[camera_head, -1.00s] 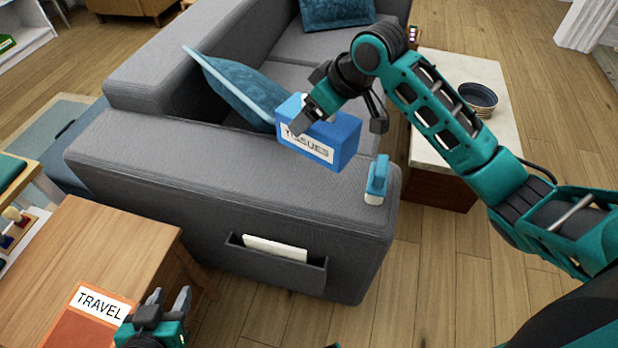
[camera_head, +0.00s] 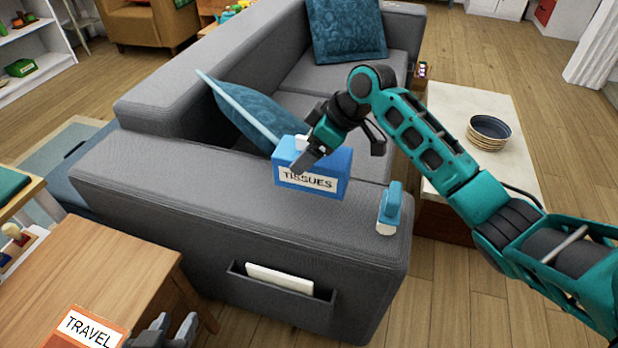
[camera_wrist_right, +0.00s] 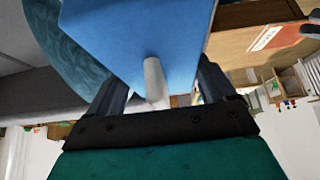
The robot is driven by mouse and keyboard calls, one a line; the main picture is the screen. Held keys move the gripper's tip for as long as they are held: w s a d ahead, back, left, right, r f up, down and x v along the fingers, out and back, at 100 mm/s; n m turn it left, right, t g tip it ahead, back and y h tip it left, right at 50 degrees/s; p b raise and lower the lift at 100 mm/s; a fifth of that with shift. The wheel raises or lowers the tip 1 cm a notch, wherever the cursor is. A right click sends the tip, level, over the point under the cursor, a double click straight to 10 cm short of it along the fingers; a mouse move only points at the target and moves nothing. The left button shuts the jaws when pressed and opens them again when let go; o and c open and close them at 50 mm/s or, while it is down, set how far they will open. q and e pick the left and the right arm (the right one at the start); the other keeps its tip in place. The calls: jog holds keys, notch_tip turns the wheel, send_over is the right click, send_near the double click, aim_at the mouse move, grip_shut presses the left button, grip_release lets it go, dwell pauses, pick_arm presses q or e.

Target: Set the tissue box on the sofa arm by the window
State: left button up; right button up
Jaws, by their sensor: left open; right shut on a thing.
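The blue tissue box (camera_head: 312,180), lettered TISSUES, is nearly level over the grey sofa arm (camera_head: 180,190). I cannot tell whether its base touches the arm. My right gripper (camera_head: 335,145) is shut on the box from above. The blue box (camera_wrist_right: 135,35) fills the upper middle of the right wrist view, between the dark fingers, with a white tissue (camera_wrist_right: 154,80) showing. My left gripper (camera_head: 168,330) is open and empty at the bottom edge, beside the wooden table.
A teal cushion (camera_head: 255,115) leans behind the box. An orange TRAVEL book (camera_head: 90,330) lies on the wooden table (camera_head: 100,265). Bowls (camera_head: 488,132) sit on the pale side table (camera_head: 460,105).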

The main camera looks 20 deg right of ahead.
aim_at(309, 174)
jog(key=shift+f, duration=0.7)
notch_tip(309, 174, down, 5)
jog(key=shift+b, duration=0.75)
jog(key=shift+f, duration=0.25)
jog(key=shift+f, duration=0.1)
jog(key=o, duration=1)
jog(key=shift+c, duration=0.2)
